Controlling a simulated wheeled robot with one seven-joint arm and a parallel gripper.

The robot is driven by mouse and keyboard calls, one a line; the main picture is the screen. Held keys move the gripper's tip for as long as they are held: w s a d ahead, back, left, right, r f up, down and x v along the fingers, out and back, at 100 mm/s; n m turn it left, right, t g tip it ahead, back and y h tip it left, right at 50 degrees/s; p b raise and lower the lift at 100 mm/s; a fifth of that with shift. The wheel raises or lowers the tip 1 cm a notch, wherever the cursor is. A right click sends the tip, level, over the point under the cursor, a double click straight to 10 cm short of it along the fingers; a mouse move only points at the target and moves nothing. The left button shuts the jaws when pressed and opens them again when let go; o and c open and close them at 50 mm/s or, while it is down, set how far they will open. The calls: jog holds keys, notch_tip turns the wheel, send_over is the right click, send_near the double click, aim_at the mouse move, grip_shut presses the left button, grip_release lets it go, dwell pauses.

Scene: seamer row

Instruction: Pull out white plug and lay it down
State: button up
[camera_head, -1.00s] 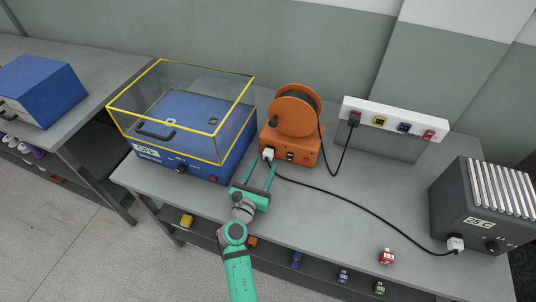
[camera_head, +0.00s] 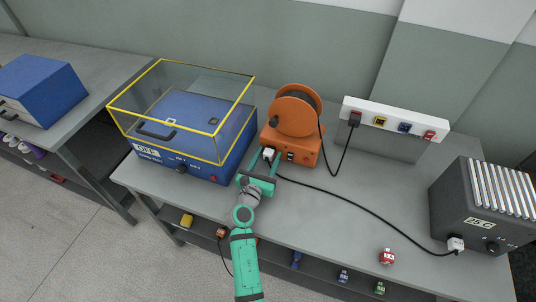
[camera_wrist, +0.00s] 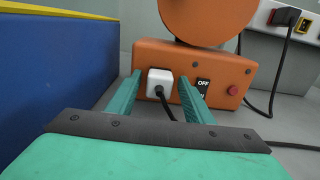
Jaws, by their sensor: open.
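A white plug (camera_head: 268,153) sits in the front face of the orange cable-reel box (camera_head: 306,153). In the wrist view the plug (camera_wrist: 160,82) is upright in the left part of that face, with a black cable leaving it. My green gripper (camera_head: 266,161) is open in front of the box, one finger on each side of the plug. In the wrist view the gripper (camera_wrist: 159,80) shows gaps between the plug and both fingers. How far the fingertips reach along the plug is hard to tell.
A blue machine with a yellow-edged clear cover (camera_head: 190,160) stands close left. The black cable runs right to another white plug (camera_head: 456,244) on a dark ribbed box (camera_head: 480,205). A red plug (camera_head: 387,257) lies near the front edge.

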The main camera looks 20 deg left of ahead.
jog(key=shift+a, duration=0.1)
dwell(0.5)
jog(key=shift+w, duration=0.15)
jog(key=shift+a, duration=0.1)
jog(key=shift+c, duration=0.6)
jog(key=shift+d, duration=0.45)
grip_shut()
jog(key=shift+s, duration=0.25)
